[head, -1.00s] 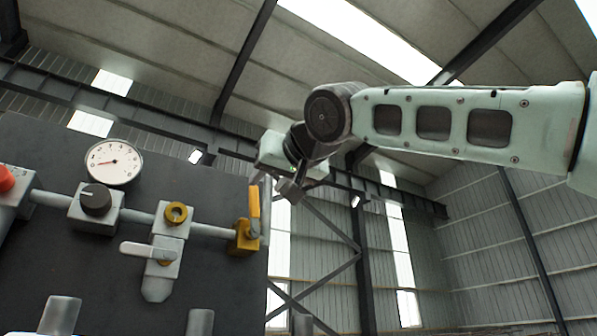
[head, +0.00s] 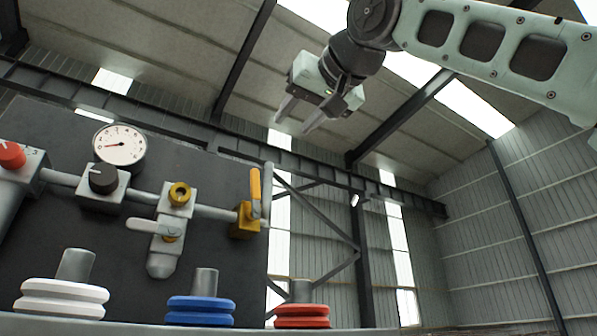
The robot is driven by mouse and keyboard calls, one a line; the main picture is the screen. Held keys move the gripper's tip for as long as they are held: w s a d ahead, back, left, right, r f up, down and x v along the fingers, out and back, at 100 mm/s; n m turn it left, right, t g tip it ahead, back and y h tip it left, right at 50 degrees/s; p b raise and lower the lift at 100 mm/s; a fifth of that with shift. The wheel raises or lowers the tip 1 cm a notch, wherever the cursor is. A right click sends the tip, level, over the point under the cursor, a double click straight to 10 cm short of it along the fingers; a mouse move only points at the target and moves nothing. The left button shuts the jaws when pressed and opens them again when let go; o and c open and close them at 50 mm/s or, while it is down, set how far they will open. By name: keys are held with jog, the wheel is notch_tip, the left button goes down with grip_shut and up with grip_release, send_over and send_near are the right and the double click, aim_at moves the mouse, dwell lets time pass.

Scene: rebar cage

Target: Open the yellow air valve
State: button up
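The yellow air valve (head: 243,222) sits at the right end of the horizontal pipe on the dark panel. Its yellow lever handle (head: 255,188) points straight up, across the line of the pipe. My gripper (head: 292,124) is above and to the right of the valve, apart from it. Its two fingers are spread and point down and to the left, with nothing between them.
The dark panel (head: 120,205) also carries a gauge (head: 119,145), a black knob (head: 103,178), a red knob (head: 11,155) and a white lever (head: 147,225). White (head: 60,299), blue (head: 200,310) and red (head: 302,316) ringed fittings stand in front. The space around my gripper is clear.

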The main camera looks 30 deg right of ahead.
notch_tip(320, 180, up, 16)
jog(key=p, duration=1.5)
